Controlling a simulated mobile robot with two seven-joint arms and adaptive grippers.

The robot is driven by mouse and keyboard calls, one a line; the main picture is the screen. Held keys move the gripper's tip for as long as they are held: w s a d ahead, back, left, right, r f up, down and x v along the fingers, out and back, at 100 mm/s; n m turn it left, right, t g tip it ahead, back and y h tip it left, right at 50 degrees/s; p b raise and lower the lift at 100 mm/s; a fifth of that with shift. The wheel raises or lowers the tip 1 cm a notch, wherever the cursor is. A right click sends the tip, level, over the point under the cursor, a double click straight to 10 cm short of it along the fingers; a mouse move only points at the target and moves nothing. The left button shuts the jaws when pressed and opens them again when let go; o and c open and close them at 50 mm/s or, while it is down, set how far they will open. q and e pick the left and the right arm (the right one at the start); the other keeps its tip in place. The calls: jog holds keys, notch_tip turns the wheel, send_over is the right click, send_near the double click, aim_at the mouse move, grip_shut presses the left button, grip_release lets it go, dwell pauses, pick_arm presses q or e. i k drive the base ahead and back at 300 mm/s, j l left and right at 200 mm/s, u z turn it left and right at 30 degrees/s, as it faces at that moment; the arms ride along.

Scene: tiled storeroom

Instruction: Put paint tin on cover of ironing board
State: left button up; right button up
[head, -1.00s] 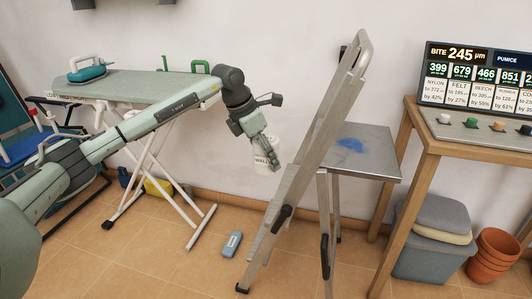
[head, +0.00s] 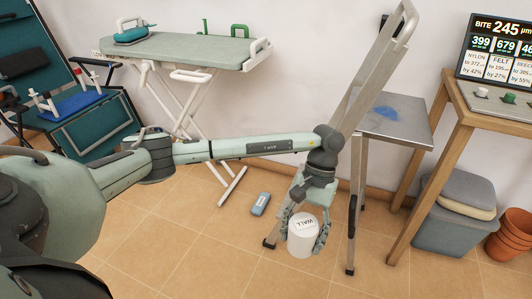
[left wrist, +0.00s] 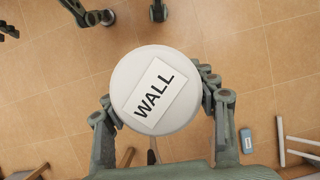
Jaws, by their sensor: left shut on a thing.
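The paint tin (head: 301,244) is white with a label reading WALL on its lid. My left gripper (head: 306,233) is shut on it, one finger on each side, and holds it in front of the stepladder. In the left wrist view the tin's lid (left wrist: 155,90) sits between the fingers. The ironing board cover (head: 180,48) is pale green and lies at the upper left, well away from the tin. A teal iron (head: 132,36) stands at its left end. My right gripper is not in the head view; dark gripper-like parts show at the wrist view's top edge, unclear whose.
A wooden bench (head: 470,110) is at right.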

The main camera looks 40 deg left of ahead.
aim_at(167, 44)
jog(key=j, duration=0.5)
jog(key=i+j+u, duration=0.1)
jog(key=j, duration=0.4)
jog(key=i+j, duration=0.15)
jog(key=j, duration=0.35)
jog(key=j+u, duration=0.1)
jog(key=j, duration=0.45)
jog(key=i+j, duration=0.15)
jog(key=j, duration=0.35)
jog(key=u, duration=0.05)
